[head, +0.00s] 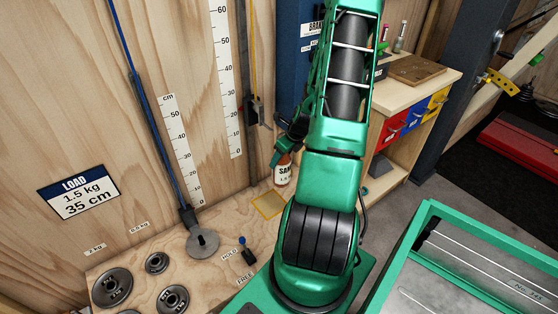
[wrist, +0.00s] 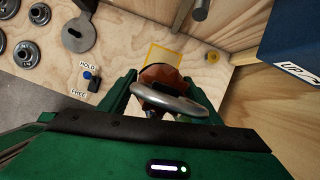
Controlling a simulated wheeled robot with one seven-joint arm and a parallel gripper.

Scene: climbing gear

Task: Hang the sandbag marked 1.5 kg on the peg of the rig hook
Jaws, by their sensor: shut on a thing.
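The sandbag (head: 282,174), with a white label reading "SAND" and smaller text too small to read, hangs from my gripper (head: 287,148) above the wooden base, near the yellow outlined square. In the wrist view its brown top (wrist: 160,74) and a steel ring (wrist: 172,103) show between the two green fingers of my gripper (wrist: 166,95). The gripper is shut on it. A dark hook-like fitting (head: 257,110) hangs on the yellow cord, above and left of the gripper in the head view. I cannot make out its peg.
A blue cord ends in a grey slotted disc (head: 203,243). Several round weights (head: 113,288) and a blue-knobbed HOLD/FREE switch (head: 246,250) sit on the base. A yellow outlined square (head: 268,205) is bare. Right are a drawer bench (head: 420,85) and a green tray (head: 430,212).

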